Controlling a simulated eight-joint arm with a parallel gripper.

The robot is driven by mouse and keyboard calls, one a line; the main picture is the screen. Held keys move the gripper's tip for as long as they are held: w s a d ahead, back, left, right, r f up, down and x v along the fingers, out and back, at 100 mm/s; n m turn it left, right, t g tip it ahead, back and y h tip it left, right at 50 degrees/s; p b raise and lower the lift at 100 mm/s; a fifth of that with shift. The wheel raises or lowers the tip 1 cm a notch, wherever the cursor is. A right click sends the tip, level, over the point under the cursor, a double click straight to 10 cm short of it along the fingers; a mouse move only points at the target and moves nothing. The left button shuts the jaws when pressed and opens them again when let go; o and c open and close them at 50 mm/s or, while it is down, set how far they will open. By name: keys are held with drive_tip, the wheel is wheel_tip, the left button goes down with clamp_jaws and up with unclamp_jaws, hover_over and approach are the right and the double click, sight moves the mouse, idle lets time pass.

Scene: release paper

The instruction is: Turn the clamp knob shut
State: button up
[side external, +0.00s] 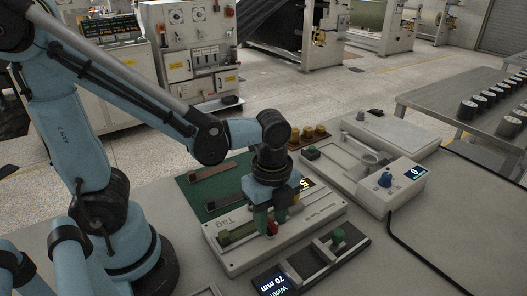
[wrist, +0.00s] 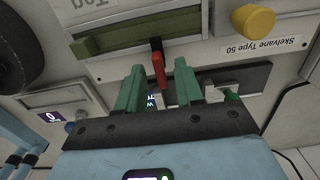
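A white machine (side external: 240,262) with a "Tag" label stands on the table under my gripper (side external: 271,226). No control is legibly marked as the clamp knob. A red lever-like handle (wrist: 158,72) stands on the machine's near side; it also shows in the side view (side external: 272,229). A round yellow knob (wrist: 253,20) sits to its right in the wrist view. My gripper's green fingers (wrist: 158,92) point down, apart, with a clear gap. The red handle appears between or just beyond the tips; contact cannot be told.
A unit with a green knob (side external: 338,235) and a "Width 70 mm" display (side external: 273,285) lies in front. A white box with a blue knob (side external: 385,180) stands to the right. A green board (side external: 190,190) lies behind left.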

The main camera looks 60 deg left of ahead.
sight(270, 219)
wheel_tip(270, 219, up, 12)
idle(0.8)
drive_tip(key=w+a+f+n+t, duration=0.3)
drive_tip(key=a+n+t, duration=0.4)
drive_tip(key=n, duration=1.1)
drive_tip(key=shift+a+f, duration=0.15)
drive_tip(key=shift+f, duration=0.35)
